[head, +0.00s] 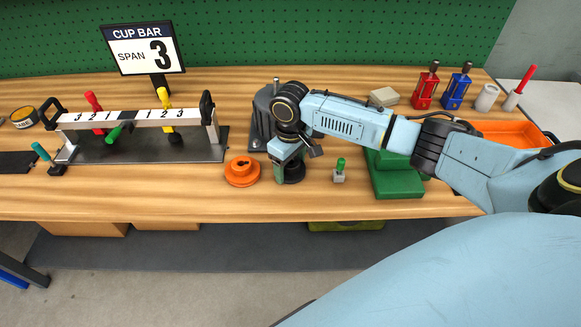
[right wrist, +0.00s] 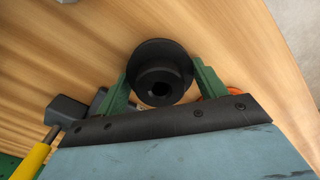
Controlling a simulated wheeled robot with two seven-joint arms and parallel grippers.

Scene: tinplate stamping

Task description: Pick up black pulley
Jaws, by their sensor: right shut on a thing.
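The black pulley (right wrist: 161,72) is a dark stepped disc with a hole in its middle. In the right wrist view it sits between the green fingers of my right gripper (right wrist: 162,85), which is shut on it. In the head view my right gripper (head: 288,172) points down at the bench, and the black pulley (head: 291,173) shows low between its fingers. I cannot tell whether the pulley touches the bench. My left gripper is not in view.
An orange pulley (head: 242,171) lies just left of my right gripper. A small green-handled part (head: 339,171) and green blocks (head: 398,181) stand to the right. A dark grey motor-like block (head: 262,115) is behind. The cup bar fixture (head: 140,148) stands left. The bench front edge is close.

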